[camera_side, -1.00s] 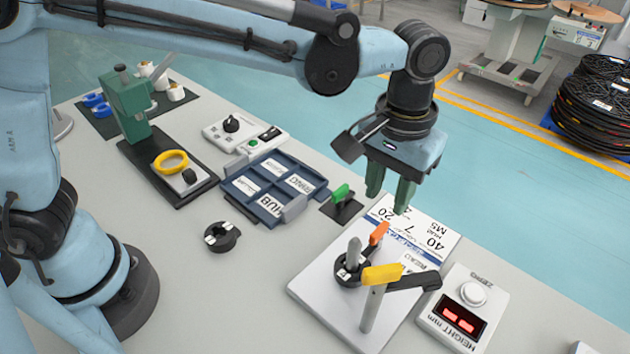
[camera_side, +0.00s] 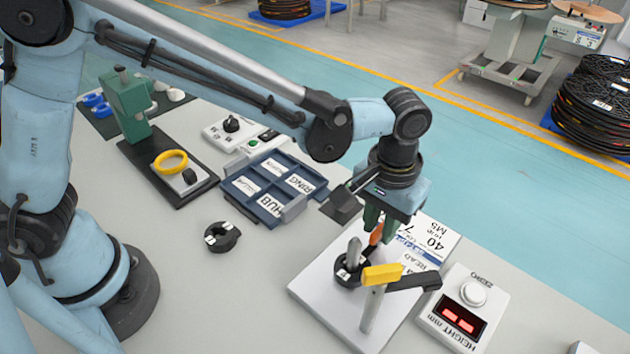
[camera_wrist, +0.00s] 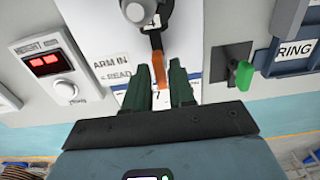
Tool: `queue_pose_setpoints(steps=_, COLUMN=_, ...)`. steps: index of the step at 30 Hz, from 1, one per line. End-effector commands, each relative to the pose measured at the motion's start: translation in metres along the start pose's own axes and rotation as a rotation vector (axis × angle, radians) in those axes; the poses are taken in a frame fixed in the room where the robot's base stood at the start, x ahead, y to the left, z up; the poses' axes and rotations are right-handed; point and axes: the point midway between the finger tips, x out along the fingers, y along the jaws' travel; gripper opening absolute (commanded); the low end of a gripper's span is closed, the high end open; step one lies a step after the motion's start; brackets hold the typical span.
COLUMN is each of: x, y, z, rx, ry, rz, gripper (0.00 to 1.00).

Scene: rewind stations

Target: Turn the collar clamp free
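The collar clamp (camera_side: 351,275) is a dark ring around a short grey post on the white stand (camera_side: 320,290). Its orange-tipped lever (camera_side: 376,236) points up and away from the ring. In the wrist view the orange lever (camera_wrist: 157,75) lies between the two green fingers, nearer the left one. My gripper (camera_side: 381,229) is open and low over the lever, with its fingers (camera_wrist: 160,68) either side of it. In the side view the fingers partly hide the lever. Whether a finger touches it I cannot tell.
A height readout (camera_side: 462,308) with red digits is at right. A blue tray (camera_side: 272,187) and a loose black collar (camera_side: 222,237) lie to the left. A green lever (camera_wrist: 243,75) shows in the wrist view.

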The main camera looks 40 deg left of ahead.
Motion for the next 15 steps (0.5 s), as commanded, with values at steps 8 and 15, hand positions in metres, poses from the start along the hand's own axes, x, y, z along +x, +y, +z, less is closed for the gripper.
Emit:
queue_pose_setpoints(steps=8, x=-0.0003, y=0.0000, z=0.0000, rx=0.000, ry=0.000, rz=0.000, gripper=0.00)
queue_pose_setpoints(steps=15, x=-0.0004, y=0.0000, z=0.0000, rx=-0.021, ry=0.000, rz=0.000, gripper=0.00)
